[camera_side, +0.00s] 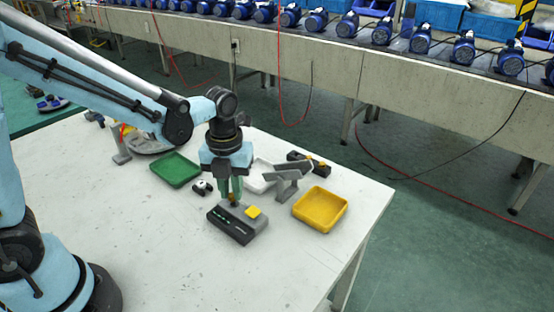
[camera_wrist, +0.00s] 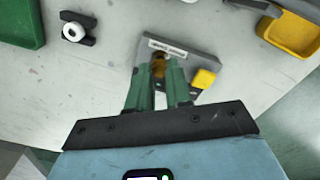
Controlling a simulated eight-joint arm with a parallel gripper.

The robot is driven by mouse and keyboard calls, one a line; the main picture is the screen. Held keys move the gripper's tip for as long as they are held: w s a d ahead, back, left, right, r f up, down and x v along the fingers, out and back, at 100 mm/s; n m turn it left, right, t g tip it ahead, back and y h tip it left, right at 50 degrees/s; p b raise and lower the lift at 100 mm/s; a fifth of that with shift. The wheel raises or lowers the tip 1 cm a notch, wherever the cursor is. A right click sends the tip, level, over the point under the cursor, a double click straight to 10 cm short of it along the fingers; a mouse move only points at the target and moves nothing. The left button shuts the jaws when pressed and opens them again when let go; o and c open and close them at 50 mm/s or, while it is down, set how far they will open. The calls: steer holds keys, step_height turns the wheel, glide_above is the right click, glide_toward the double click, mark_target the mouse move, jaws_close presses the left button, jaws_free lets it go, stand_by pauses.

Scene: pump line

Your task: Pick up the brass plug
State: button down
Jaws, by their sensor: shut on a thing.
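The brass plug (camera_wrist: 158,66) shows as a small brown-gold piece between the green fingertips of my gripper (camera_wrist: 162,80) in the wrist view. My gripper (camera_side: 233,200) is shut on it, pointing down over the grey block (camera_side: 250,224) in the side view. The block has a dark front face and a yellow square (camera_side: 253,211) on top. The plug is at the block's top; the fingers hide most of it, and I cannot tell whether it is seated in the block or just clear of it.
A green tray (camera_side: 175,169) lies to the left and a yellow tray (camera_side: 320,209) to the right. A grey angled stand (camera_side: 289,183), a dark bar (camera_side: 309,164) and a small black holder with a white roll (camera_side: 202,188) stand nearby. The front of the white table is clear.

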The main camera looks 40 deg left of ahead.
mark_target(232, 194)
steer(key=shift+r, duration=2.25)
